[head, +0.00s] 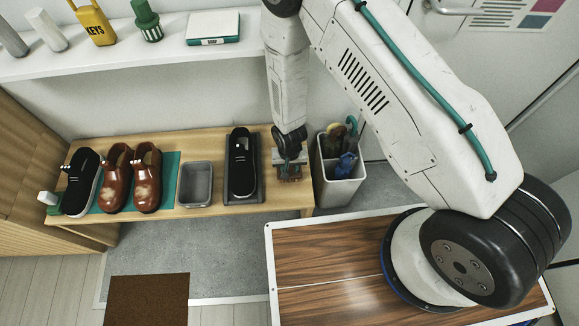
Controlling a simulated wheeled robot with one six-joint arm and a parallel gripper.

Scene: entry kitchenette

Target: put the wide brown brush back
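My gripper (289,157) points down at the right end of the wooden bench (220,200). It is directly over, or at, a small grey and reddish-brown item (289,172) there. This item may be the wide brown brush, but it is too small and too covered by my gripper to be sure. I cannot tell whether the fingers are open or closed on it, or whether it touches the bench.
Right of the gripper stands a white bin (341,183) with umbrella handles. Left of it are a black shoe (242,165) on a dark tray, a grey tub (196,184), brown shoes (117,178) on a green mat and another black shoe (80,183). A white shelf (130,58) runs above.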

